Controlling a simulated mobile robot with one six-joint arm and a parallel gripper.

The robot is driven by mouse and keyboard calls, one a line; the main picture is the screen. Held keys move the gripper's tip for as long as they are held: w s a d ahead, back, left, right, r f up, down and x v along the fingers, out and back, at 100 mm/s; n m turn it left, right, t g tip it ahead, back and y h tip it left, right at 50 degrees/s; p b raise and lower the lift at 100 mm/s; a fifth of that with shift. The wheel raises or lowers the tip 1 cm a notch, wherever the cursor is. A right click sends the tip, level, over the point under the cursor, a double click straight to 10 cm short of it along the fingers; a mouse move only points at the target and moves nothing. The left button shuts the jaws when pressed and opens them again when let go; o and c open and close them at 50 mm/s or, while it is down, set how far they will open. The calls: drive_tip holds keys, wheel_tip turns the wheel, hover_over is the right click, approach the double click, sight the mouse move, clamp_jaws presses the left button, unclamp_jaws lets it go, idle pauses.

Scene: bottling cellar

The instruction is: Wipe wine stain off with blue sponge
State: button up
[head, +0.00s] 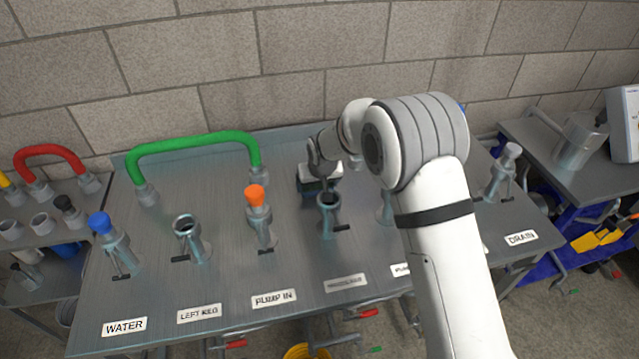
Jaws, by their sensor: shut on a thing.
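My gripper (322,172) is at the far middle of the steel table, pointing down behind an open pipe fitting. It is shut on a small block, which I take to be the blue sponge (319,185). Only a dark and pale edge of it shows under the jaws, and its blue colour is hard to make out. The block is at or just above the table top (225,275); I cannot tell whether it touches. I see no wine stain; the gripper, the fitting and my arm hide parts of the table.
A green hose (195,143) arches over the table's back left. Upright fittings stand around: blue-capped (100,222), open (187,228), orange-capped (256,200), and open (329,203) just in front of the gripper. A side table with a steel jug (578,140) is at right.

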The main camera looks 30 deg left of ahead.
drive_tip(key=shift+f, duration=0.25)
drive_tip(key=shift+w+a, duration=0.5)
drive_tip(key=shift+w, duration=0.1)
drive_tip(key=shift+w+a+r+b, duration=0.35)
drive_tip(key=shift+w+a+r, duration=0.15)
drive_tip(key=shift+w+r, duration=0.1)
drive_tip(key=shift+w+a+f, duration=0.35)
drive_tip(key=shift+a+f, duration=0.05)
drive_tip(key=shift+f, duration=0.2)
drive_tip(key=shift+w+r, duration=0.1)
drive_tip(key=shift+r, duration=0.05)
drive_tip(key=shift+w+a+f+b, duration=0.25)
drive_tip(key=shift+w+a+b, duration=0.1)
drive_tip(key=shift+w+a, duration=0.75)
drive_tip(key=shift+d+f, duration=0.1)
drive_tip(key=shift+d, duration=0.05)
drive_tip(key=shift+b, duration=0.3)
